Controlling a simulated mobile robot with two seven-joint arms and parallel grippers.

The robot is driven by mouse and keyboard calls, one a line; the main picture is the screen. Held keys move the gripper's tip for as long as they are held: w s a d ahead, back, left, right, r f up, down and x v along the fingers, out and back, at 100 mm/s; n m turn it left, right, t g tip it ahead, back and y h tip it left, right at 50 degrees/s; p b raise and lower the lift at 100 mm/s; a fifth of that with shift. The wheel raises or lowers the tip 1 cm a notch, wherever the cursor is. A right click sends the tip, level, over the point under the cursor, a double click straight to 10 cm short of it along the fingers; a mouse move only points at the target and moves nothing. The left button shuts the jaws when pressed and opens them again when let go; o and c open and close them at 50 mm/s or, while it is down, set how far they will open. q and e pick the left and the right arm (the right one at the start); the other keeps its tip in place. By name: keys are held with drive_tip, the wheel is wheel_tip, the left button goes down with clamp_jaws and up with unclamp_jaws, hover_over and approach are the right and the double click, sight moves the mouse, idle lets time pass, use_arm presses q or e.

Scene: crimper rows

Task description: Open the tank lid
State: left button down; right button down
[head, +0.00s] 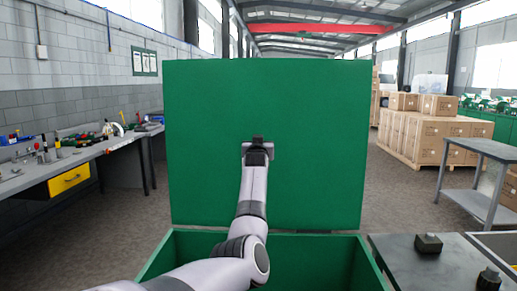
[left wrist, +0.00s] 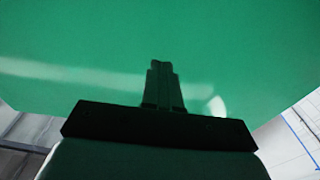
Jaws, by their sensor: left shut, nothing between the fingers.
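The green tank lid (head: 300,120) stands raised, close to upright, behind the green tank (head: 365,265). The tank's top is uncovered and its inside shows at the bottom of the head view. My left arm reaches up over the tank, and my left gripper (head: 258,140) is in front of the lid's inner face, near its middle. In the left wrist view the lid (left wrist: 240,60) fills most of the picture, and the shut fingers of my left gripper (left wrist: 163,68) point at it with nothing between them. I cannot tell whether the fingertips touch it. My right gripper is not in view.
A dark table (head: 405,260) right of the tank holds a small black block (head: 428,243) and another dark part (head: 489,279). A grey workbench (head: 85,152) with tools runs along the left wall. Boxes (head: 430,138) and a metal table (head: 485,148) stand at the right.

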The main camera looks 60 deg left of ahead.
use_arm(q)
drive_tip(key=b+v, duration=0.1)
drive_tip(key=v, duration=0.7)
drive_tip(key=shift+d+r, duration=0.2)
drive_tip(key=shift+r, duration=0.5)
